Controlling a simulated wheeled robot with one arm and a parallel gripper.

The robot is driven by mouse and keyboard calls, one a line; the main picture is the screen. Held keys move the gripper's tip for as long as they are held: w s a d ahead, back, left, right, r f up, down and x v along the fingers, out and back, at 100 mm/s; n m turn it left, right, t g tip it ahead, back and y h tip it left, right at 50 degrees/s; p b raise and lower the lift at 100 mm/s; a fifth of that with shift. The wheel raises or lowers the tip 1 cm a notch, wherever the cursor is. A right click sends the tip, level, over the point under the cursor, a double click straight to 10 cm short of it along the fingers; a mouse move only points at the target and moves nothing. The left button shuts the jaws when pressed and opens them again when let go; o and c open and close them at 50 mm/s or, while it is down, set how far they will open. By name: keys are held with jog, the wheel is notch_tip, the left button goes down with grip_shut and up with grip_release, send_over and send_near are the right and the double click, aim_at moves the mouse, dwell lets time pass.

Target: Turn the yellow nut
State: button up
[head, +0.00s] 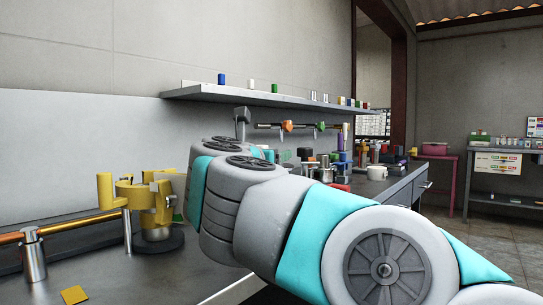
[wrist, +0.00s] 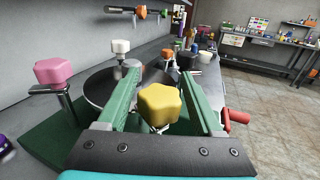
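The yellow nut (wrist: 160,107), a lobed star-shaped knob, is in the middle of the wrist view. My gripper (wrist: 158,74) has its two green fingers spread, one on each side of the nut. A gap shows between the left finger and the nut; the nut's right side looks close to the right finger, and I cannot tell if they touch. What the nut is mounted on is hidden beneath it and by my gripper. In the head view my grey and teal arm hides my gripper, and I cannot make out the nut there.
A pink knob (wrist: 62,71) stands left of my gripper, a white knob (wrist: 121,46) beyond it. A red handle (wrist: 236,117) is right of the right finger. In the head view, a yellow fitting (head: 146,199) with a pipe stands on the bench at left, below a shelf (head: 266,97).

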jog(key=shift+o, duration=0.4)
jog(key=s+d+r, duration=0.2)
jog(key=s, duration=0.5)
jog(key=s+d+r, duration=0.2)
jog(key=s+r, duration=0.1)
jog(key=s, duration=0.5)
jog(key=shift+s, duration=0.25)
